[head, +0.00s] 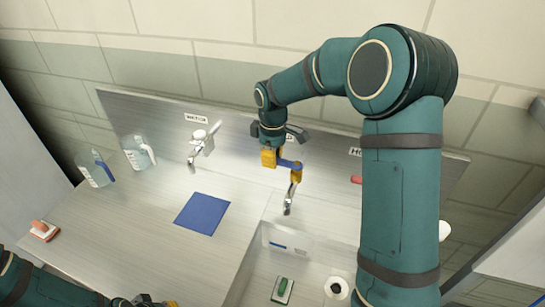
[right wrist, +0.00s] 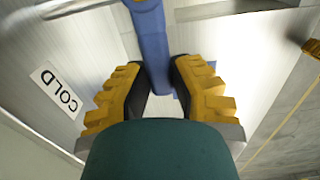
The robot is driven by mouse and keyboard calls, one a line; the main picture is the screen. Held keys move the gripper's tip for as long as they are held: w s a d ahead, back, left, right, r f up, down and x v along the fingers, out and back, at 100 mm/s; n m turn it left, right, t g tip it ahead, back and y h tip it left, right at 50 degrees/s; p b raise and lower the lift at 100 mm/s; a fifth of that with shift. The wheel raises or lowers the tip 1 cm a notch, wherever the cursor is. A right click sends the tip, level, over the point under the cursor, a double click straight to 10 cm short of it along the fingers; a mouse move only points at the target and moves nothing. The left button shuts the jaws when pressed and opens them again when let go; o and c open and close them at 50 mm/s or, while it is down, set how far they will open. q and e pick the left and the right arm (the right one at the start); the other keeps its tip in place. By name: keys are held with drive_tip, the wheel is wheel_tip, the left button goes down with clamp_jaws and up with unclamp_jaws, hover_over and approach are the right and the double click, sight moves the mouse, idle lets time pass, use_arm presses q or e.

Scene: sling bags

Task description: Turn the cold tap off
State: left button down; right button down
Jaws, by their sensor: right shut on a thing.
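The cold tap's blue lever (head: 288,163) sits high on the steel back panel, above a chrome spout (head: 289,203). My right gripper (head: 282,165) has its yellow fingers on either side of the lever and is shut on it. The right wrist view shows the blue lever (right wrist: 153,50) running between the yellow finger pads (right wrist: 159,80), with the COLD label (right wrist: 57,92) at left. In the head view that label is mostly hidden by my gripper. My left gripper (head: 158,301) is cut off at the bottom edge, and its jaws cannot be made out.
A red lever (head: 356,180) beside the partly hidden HOT label (head: 355,152) is near my right arm. Another tap (head: 202,143) stands left.

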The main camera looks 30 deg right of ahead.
drive_tip(key=shift+s+f, duration=0.1)
drive_tip(key=shift+f, duration=0.05)
drive_tip(key=c, duration=0.8)
unclamp_jaws()
drive_tip(key=shift+d, duration=0.1)
wheel_tip(320, 180, up, 12)
drive_tip(key=shift+r, duration=0.1)
